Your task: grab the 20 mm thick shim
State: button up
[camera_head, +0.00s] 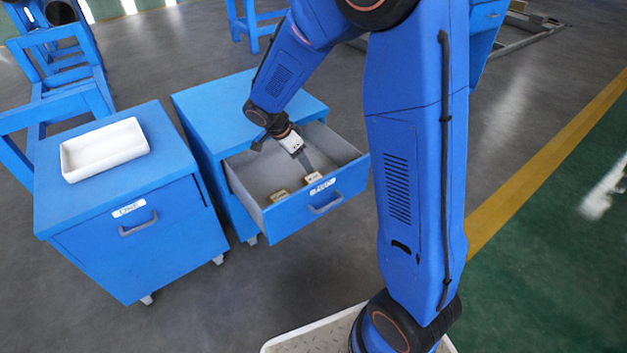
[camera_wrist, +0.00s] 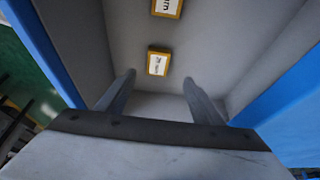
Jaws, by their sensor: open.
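Two small shims with yellow-brown edges and white labels lie in the open drawer. In the head view one shim (camera_head: 279,195) is at the left and the other (camera_head: 314,178) is at the right, near the drawer front. In the wrist view one shim (camera_wrist: 157,63) appears between and just beyond the fingertips, and the other (camera_wrist: 167,8) is cut by the top edge. The label numbers are too blurred to read surely. My gripper (camera_head: 284,158) is open and empty, reaching down into the drawer; its two fingers also show in the wrist view (camera_wrist: 160,80).
The grey-lined drawer (camera_head: 243,198) is pulled out of a blue cabinet (camera_head: 192,98); its walls surround my gripper. A second blue cabinet (camera_head: 75,222) at the left carries an empty white tray (camera_head: 72,166). The rest of the drawer floor looks clear.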

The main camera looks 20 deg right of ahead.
aim_at(314, 177)
jog(key=x, duration=0.5)
jog(key=shift+f, duration=0.1)
jog(key=shift+d+x, duration=0.15)
jog(key=shift+x, duration=1.2)
jog(key=shift+d+x, duration=0.15)
jog(key=shift+x, duration=1.15)
jog(key=shift+s, duration=0.2)
jog(key=c, duration=1.3)
